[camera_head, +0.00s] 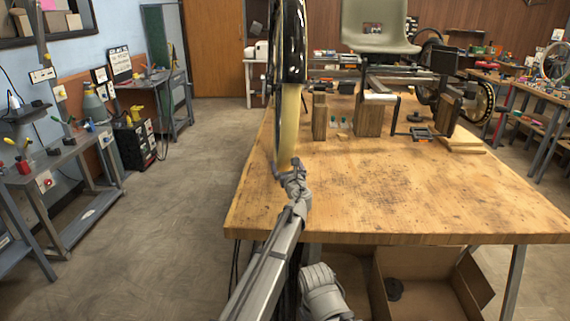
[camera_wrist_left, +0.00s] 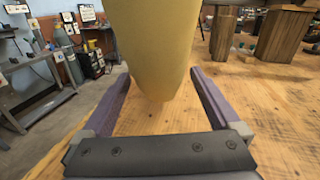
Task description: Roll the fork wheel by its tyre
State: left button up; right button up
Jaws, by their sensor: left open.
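The fork wheel stands edge-on near the left edge of the workbench in the head view. Its pale yellow tyre (camera_head: 289,125) shows below a glossy black fender (camera_head: 292,40). My left gripper (camera_head: 295,166) is at the lower part of the tyre, on its near side. In the left wrist view the tyre (camera_wrist_left: 155,45) comes down between the two purple-grey fingers of my left gripper (camera_wrist_left: 160,76). The fingers are open, with bench wood visible between them and the tyre's lower end. Whether a fingertip touches the tyre is unclear.
The wooden workbench (camera_head: 400,185) is clear in front. Wooden blocks (camera_head: 368,116) stand under the trike frame (camera_head: 375,73), which carries a pale green seat (camera_head: 378,28). An open cardboard box (camera_head: 420,290) sits below the bench. Floor (camera_head: 180,200) is free to the left.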

pick_arm(q)
jog(key=shift+w+a, duration=0.15)
jog(key=shift+w, duration=0.35)
grip_shut()
dwell(0.4)
